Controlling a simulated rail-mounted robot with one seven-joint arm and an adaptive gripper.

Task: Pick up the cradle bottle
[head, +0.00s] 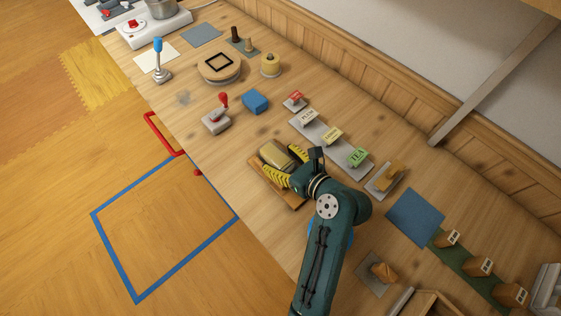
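An olive-tan bottle (277,157), which I take to be the cradle bottle, lies on its side at a brown wooden cradle (293,204) near the front edge of the counter. My gripper (283,163) is at the bottle, with its yellow-and-black striped fingers apart. One finger is on the near-left side of the bottle and the other on its far-right side. I cannot tell whether the fingers press on it or whether it is lifted. My gripper and wrist hide the bottle's right end and part of the cradle.
Behind my gripper is a grey rail with labelled jars, one a green TEA jar (358,157). A red-handled lever (217,116) and a blue block (255,102) stand to the left. A blue mat (415,217) lies right. A red handle (163,134) juts from the counter's front.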

